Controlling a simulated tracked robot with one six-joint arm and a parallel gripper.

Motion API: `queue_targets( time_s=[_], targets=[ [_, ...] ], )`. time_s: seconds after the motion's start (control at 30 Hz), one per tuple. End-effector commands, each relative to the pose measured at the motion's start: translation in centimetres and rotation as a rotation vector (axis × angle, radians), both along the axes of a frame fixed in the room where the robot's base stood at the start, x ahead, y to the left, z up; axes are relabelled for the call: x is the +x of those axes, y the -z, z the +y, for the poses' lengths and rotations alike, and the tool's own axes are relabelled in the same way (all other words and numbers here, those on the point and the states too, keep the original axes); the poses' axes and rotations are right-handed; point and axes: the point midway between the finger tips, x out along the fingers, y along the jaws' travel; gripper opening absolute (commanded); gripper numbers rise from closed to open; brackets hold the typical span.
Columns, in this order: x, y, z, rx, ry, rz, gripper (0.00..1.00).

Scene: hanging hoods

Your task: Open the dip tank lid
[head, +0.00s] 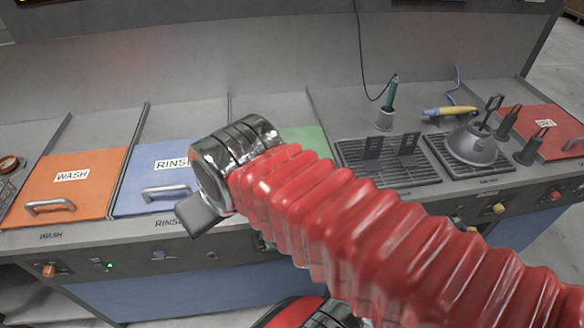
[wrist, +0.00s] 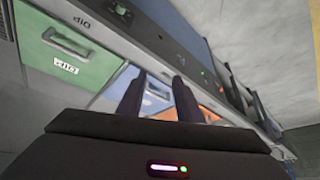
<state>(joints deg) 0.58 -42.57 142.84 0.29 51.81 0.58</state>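The green dip tank lid (head: 308,137) lies flat in the counter in the head view, mostly hidden behind my red-sleeved arm. In the wrist view the green lid (wrist: 38,56) is at the upper left, shut, with its DIP label and a grey bar handle (wrist: 68,43). My gripper (wrist: 157,88) shows two dark fingers set apart with nothing between them. The fingers are apart from the handle and to its right in the wrist view. In the head view only a dark part of my gripper (head: 198,214) shows, in front of the counter's front edge.
An orange WASH lid (head: 85,183) and a blue RINSE lid (head: 155,170) lie shut to the left. Right of my arm are drain grates (head: 390,178), a grey funnel (head: 472,145), a soldering-type tool in a holder (head: 386,119) and a red lid (head: 550,130).

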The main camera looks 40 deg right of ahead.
Motion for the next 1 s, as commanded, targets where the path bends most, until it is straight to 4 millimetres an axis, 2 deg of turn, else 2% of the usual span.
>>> queue_targets(
  time_s=[0.17, 0.47, 0.77, 1.0],
  targets=[
    [0.8, -0.1, -1.2, 0.059, 0.132, 0.036, 0.33],
    [3.3, -0.4, -6.5, 0.269, 0.572, 0.131, 0.33],
    [5.2, -0.3, -13.4, 0.505, 1.036, 0.204, 0.33],
    [5.6, 0.2, -20.0, 0.706, 1.402, 0.249, 0.33]
  ],
)
